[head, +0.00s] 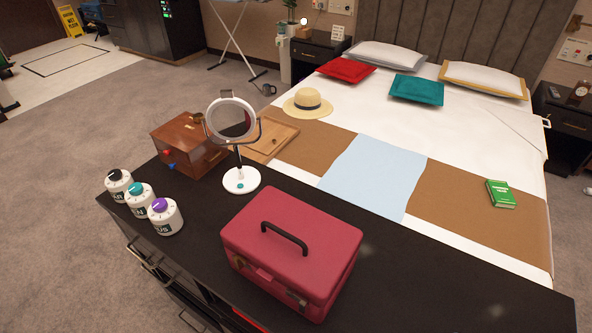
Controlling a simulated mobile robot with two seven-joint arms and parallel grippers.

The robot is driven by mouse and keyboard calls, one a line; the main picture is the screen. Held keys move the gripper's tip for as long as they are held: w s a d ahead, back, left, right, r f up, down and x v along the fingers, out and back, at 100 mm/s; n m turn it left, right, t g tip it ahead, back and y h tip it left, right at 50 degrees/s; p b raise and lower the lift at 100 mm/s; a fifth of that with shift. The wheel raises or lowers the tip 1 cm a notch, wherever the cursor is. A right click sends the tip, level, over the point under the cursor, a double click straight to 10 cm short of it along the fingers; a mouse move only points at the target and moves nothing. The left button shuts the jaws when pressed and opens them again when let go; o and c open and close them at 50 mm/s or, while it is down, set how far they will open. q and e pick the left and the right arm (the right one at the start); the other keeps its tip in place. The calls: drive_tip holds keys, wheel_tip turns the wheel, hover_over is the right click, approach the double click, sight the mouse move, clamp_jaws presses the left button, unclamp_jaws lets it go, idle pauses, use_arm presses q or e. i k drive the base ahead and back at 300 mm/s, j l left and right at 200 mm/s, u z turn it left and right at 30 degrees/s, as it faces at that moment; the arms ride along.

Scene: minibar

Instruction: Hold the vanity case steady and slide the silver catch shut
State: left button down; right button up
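The vanity case (325,240) is a deep pink box with a black handle on its lid, standing on the dark dresser top. Its lid looks down. A small greyish metal fitting (297,299) shows low on its front face towards the right, and it may be the silver catch. A second small fitting sits further left on that face, with a pink tab between them. They are too small to tell whether a catch is open or shut. Neither of my grippers is in view.
On the dresser (440,299), a round mirror (241,180) stands behind the case, near a wooden box (182,146). Several white bottles with coloured caps (164,217) stand at the left. The dresser top right of the case is clear. The bed (480,140) lies behind.

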sight(303, 303)
drive_tip(key=i+j+z, duration=0.1)
drive_tip(key=j+z, duration=0.65)
drive_tip(key=z, duration=0.15)
drive_tip(key=j+z, duration=0.45)
drive_tip(key=k+j+z, duration=0.1)
drive_tip(key=j+z, duration=0.2)
drive_tip(key=z, duration=0.15)
drive_tip(key=k+j+z, duration=0.1)
drive_tip(key=j+z, duration=0.35)
drive_tip(key=k+j+z, duration=0.15)
drive_tip(key=z, duration=0.3)
drive_tip(key=j+z, duration=0.35)
drive_tip(key=j, duration=0.3)
